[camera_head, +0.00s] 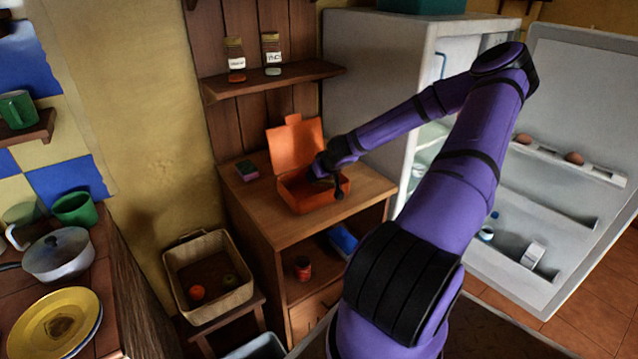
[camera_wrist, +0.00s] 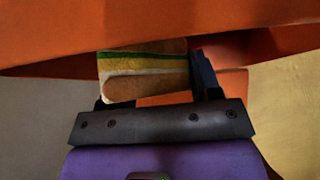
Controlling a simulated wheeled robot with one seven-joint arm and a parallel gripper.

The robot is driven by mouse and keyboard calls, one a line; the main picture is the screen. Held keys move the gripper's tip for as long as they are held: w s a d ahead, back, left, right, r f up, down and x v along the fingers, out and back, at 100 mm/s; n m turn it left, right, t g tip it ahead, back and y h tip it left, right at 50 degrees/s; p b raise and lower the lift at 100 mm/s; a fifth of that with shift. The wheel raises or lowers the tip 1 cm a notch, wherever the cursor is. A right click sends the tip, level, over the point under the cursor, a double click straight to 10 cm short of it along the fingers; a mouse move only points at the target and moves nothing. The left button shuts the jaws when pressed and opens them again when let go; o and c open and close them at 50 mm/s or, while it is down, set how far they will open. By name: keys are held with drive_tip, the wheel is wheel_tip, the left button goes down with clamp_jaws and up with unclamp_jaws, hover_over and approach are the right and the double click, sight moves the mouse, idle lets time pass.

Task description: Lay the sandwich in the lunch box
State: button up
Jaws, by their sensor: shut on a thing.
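The open orange lunch box (camera_head: 313,198) stands on the wooden cabinet, its lid (camera_head: 294,148) raised at the back. My gripper (camera_head: 330,180) is at the box, over its opening or just inside it. In the wrist view my gripper (camera_wrist: 150,85) is shut on the sandwich (camera_wrist: 143,75), which shows pale bread with green and yellow layers. Orange walls of the lunch box (camera_wrist: 200,30) surround it there. In the head view the sandwich is hidden by my gripper and arm. I cannot tell whether the sandwich touches the box floor.
Two labelled jars stand on the shelf (camera_head: 270,80) above. The fridge (camera_head: 375,80) is open at the right. A basket (camera_head: 208,275) stands at lower left.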

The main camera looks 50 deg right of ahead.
sight(319, 182)
drive_tip(key=shift+f, duration=1.6)
drive_tip(key=o, duration=0.6)
drive_tip(key=shift+f, duration=0.1)
